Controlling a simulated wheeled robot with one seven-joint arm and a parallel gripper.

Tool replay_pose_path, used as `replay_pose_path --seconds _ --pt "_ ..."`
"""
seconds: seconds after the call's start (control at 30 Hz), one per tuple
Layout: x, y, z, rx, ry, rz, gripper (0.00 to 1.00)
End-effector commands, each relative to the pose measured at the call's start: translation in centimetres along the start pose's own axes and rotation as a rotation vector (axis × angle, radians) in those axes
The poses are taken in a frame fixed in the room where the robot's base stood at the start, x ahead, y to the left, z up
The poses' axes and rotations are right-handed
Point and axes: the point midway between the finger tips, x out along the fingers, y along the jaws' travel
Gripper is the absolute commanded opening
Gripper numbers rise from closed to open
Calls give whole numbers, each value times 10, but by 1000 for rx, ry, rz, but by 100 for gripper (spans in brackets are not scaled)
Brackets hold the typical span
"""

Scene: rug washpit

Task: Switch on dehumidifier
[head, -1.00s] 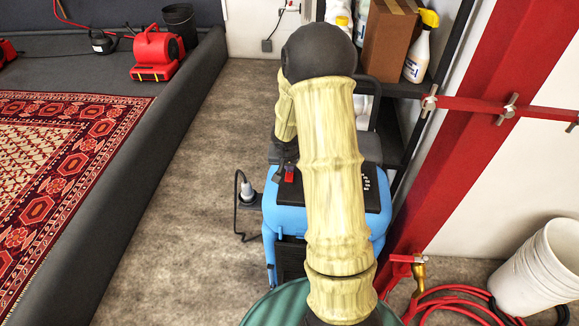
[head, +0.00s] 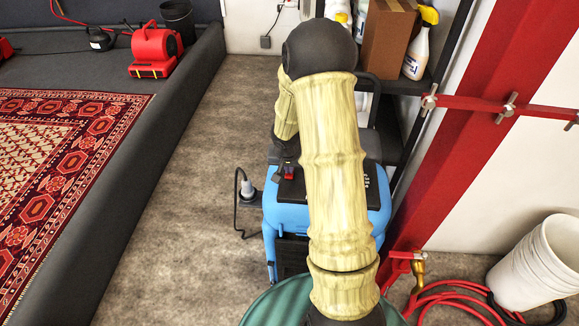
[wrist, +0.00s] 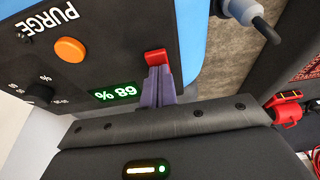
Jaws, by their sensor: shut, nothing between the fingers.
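The dehumidifier (head: 278,218) is a blue unit with a black top panel, partly hidden behind my arm in the head view. In the wrist view its panel (wrist: 100,25) shows a red switch (wrist: 155,57), an orange button (wrist: 70,49) by the word PURGE, a dark knob and a lit green display (wrist: 114,94) that seems to read 68 %. My gripper (wrist: 157,74) is shut and empty, its purple-grey fingertips at the red switch. I cannot tell whether they press it. In the head view my gripper (head: 285,163) is over the panel's left part.
A grey plug (head: 247,189) with a black cable sits at the unit's left. A dark shelf (head: 400,87) with a box and spray bottle stands behind. A red post, red hose (head: 440,298) and white buckets (head: 540,265) are at right.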

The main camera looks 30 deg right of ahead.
Motion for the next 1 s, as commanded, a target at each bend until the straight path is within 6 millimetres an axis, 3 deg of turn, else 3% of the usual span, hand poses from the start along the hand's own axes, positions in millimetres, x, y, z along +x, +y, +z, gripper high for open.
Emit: replay_pose_path --seconds 0.47,0.87,1.0 --pt "-5 1 0 1 0 1 0" --pt "-47 0 -16 0 1 0 0" --pt "-73 0 -21 2 3 -1 0"
